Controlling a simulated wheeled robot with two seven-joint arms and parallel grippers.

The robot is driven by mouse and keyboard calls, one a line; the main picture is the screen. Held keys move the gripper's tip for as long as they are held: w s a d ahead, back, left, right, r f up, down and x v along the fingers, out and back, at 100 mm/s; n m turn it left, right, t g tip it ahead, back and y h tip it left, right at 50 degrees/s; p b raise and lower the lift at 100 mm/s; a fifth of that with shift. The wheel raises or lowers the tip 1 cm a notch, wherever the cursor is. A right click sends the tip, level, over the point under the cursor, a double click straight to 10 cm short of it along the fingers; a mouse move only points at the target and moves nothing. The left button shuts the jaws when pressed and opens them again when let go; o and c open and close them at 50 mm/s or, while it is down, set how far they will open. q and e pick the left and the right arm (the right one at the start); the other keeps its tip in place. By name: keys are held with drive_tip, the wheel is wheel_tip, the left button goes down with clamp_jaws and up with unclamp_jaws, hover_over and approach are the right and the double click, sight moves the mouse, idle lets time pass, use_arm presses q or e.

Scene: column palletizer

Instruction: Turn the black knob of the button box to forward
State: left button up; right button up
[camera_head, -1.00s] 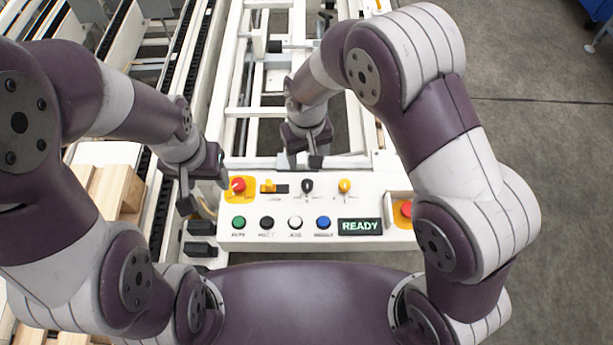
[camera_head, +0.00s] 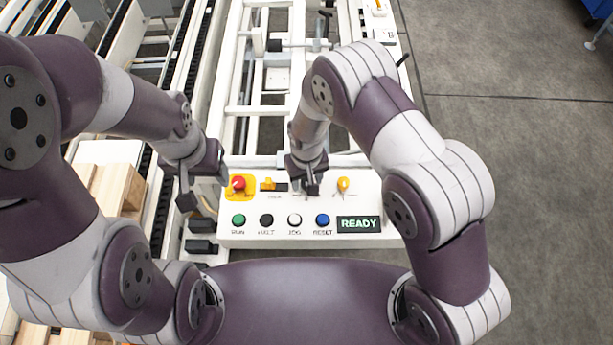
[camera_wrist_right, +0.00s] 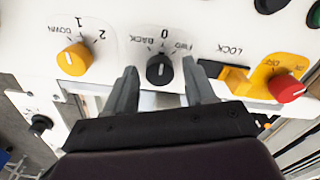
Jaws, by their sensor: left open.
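The button box (camera_head: 260,208) is a white panel in front of me. In the right wrist view its black knob (camera_wrist_right: 160,69) sits between the marks BACK, 0 and FWD, its white line towards 0. My right gripper (camera_head: 311,186) is over the panel and hides the knob in the head view. In the right wrist view its two fingers are apart, one on each side of the knob, with a visible gap on both sides. My left gripper (camera_head: 198,190) is open and empty at the left end of the box, beside the red button.
Close to the knob are a yellow knob (camera_wrist_right: 75,59) and a LOCK switch (camera_wrist_right: 235,76). A red button (camera_wrist_right: 287,87) stands on a yellow plate. Green, black, white and blue buttons (camera_head: 322,221) line the front, beside a READY display (camera_head: 359,224). White conveyor frames lie behind.

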drive_tip(key=c, duration=0.8)
drive_tip(key=m, duration=0.4)
drive_tip(key=shift+m, duration=2.5)
drive_tip(key=shift+w, duration=0.1)
drive_tip(key=shift+r, duration=0.1)
drive_tip(key=o, duration=1)
drive_tip(key=shift+o, duration=0.2)
